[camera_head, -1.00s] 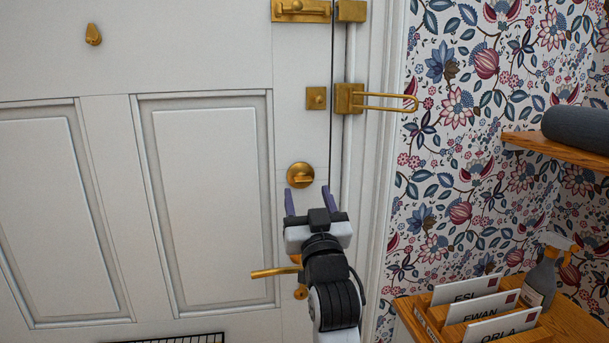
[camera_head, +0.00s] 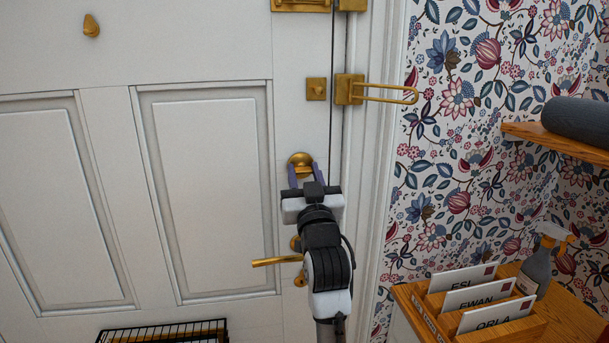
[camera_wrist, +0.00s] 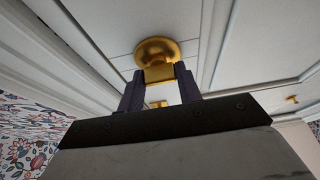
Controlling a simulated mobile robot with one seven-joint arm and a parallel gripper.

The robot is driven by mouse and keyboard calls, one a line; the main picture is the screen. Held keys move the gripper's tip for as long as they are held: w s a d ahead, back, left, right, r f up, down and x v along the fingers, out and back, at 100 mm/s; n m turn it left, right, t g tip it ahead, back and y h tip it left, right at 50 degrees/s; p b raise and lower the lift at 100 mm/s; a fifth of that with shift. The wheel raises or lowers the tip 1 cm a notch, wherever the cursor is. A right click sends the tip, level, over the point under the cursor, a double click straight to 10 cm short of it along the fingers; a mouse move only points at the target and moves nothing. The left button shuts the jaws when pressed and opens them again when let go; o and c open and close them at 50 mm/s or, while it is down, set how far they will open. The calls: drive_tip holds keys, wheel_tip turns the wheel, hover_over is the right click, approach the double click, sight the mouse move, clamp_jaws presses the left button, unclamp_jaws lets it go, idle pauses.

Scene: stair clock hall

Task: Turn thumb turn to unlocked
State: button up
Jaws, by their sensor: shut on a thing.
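The brass thumb turn (camera_head: 300,160) sits on its round plate on the white door, near the door's right edge. My gripper (camera_head: 304,172) reaches up to it from below, and its purple fingers stand one on each side of the turn. In the wrist view, the turn's grip (camera_wrist: 158,73) lies between the fingertips of my gripper (camera_wrist: 159,77), which are shut on it. The round plate shows behind it. The fingers hide part of the turn in the head view, so its exact angle is hard to tell there.
A brass lever handle (camera_head: 277,261) is below, left of my wrist. A door guard with a brass loop (camera_head: 385,94) juts right above. A wooden letter rack (camera_head: 515,330) and a spray bottle (camera_head: 540,265) stand at the lower right. A wire basket (camera_head: 165,332) is at the lower left.

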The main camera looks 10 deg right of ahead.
drive_tip(key=shift+f+n+b, duration=0.1)
drive_tip(key=shift+n+b, duration=0.4)
drive_tip(key=shift+b, duration=0.1)
drive_tip(key=shift+d+f+n+y+b, duration=0.1)
drive_tip(key=shift+n+y+b, duration=0.7)
drive_tip(key=shift+b, duration=0.1)
drive_tip(key=n+y+b, duration=0.1)
drive_tip(key=n+b, duration=0.2)
drive_tip(key=shift+n+g+y, duration=0.3)
drive_tip(key=shift+n+y, duration=0.1)
drive_tip(key=n+g+y+b, duration=0.1)
drive_tip(key=n+y+b, duration=0.1)
drive_tip(key=n, duration=0.3)
drive_tip(key=shift+b, duration=0.85)
drive_tip(key=n+g, duration=0.1)
drive_tip(key=n, duration=0.1)
drive_tip(key=n+g+y+b, duration=0.1)
drive_tip(key=n, duration=0.2)
drive_tip(key=n+g+b, duration=0.1)
drive_tip(key=n, duration=0.1)
drive_tip(key=shift+r+y, duration=0.3)
drive_tip(key=shift+n+g, duration=0.7)
drive_tip(key=shift+n, duration=1.3)
